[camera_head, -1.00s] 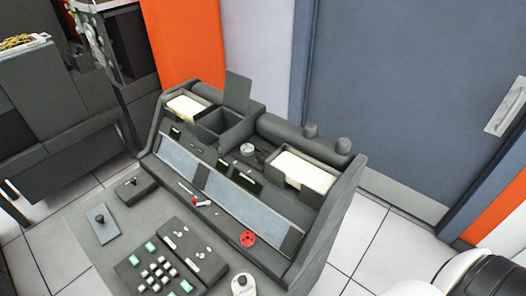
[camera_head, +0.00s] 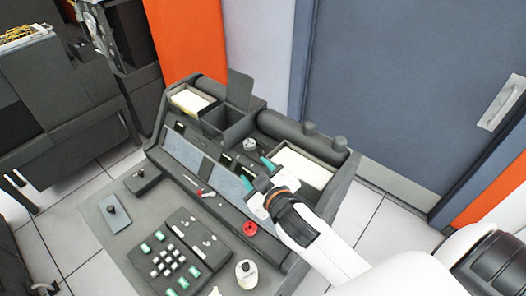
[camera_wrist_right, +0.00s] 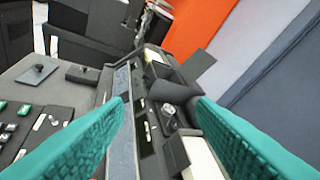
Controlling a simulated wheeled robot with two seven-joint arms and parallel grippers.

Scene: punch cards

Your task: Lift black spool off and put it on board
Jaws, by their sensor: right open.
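A small dark round piece with a light top (camera_head: 250,145) stands on the console's upper deck, below the open box; it looks like the black spool, but is too small to be sure. In the right wrist view it (camera_wrist_right: 168,118) shows between the fingers, farther off and untouched. My right gripper (camera_head: 257,172) is open and empty over the console's sloping panel, just below and right of that piece. Its teal fingers (camera_wrist_right: 160,105) spread wide in the wrist view. My left gripper is not in view. I cannot tell which surface is the board.
The open dark box (camera_head: 228,122) with a raised lid stands behind the piece. Card trays lie left (camera_head: 190,101) and right (camera_head: 302,168).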

